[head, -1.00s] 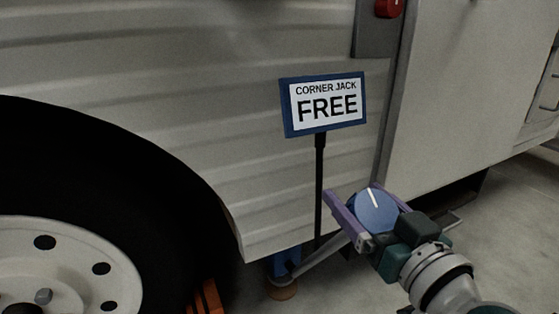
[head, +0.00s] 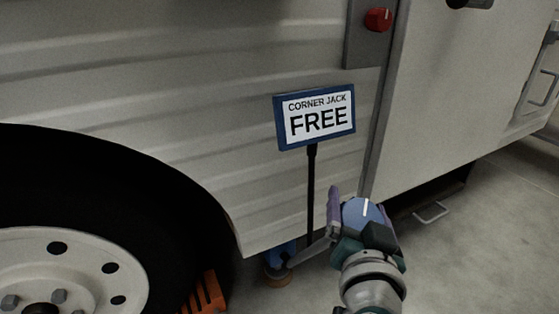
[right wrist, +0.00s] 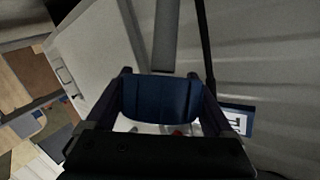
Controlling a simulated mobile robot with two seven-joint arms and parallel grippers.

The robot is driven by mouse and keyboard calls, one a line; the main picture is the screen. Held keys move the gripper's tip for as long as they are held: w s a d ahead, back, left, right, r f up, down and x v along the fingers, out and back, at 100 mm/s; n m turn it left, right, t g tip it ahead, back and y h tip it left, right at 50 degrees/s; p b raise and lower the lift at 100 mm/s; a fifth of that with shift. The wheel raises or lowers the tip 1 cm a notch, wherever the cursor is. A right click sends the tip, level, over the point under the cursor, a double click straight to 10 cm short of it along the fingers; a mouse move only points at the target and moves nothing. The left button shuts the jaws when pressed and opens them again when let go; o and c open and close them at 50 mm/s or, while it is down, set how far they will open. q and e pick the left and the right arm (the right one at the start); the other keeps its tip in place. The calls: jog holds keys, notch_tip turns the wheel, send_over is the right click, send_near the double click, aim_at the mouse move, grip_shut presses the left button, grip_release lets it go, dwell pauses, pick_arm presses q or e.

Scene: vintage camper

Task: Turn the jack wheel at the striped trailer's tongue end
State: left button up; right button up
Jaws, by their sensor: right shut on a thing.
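The wheel (head: 362,215) is a blue disc with a white line on its face, low beside the trailer's grey ribbed side. My right gripper (head: 357,204) is shut on it, with a purple finger showing at the wheel's left. In the right wrist view the blue wheel (right wrist: 162,100) fills the space between the fingers. A grey bar (head: 308,252) runs from near the wheel to a blue jack leg (head: 277,262) with a brown foot. The gripper partly hides the wheel and bar. My left gripper is not in view.
A blue-framed sign (head: 316,117) reading "CORNER JACK FREE" stands on a black post left of the gripper. A large tire (head: 150,190) and an orange chock (head: 207,294) are at left. A step (head: 431,212) is at right. Floor at lower right is clear.

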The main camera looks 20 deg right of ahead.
dwell(0.3)
jog(key=o, duration=1.1)
jog(key=shift+s+a+r, duration=0.1)
jog(key=shift+s+a, duration=0.05)
jog(key=shift+s, duration=0.1)
jog(key=p+v, duration=0.3)
jog(key=v, duration=0.6)
jog(key=shift+s+a+p, duration=0.15)
jog(key=shift+p, duration=0.2)
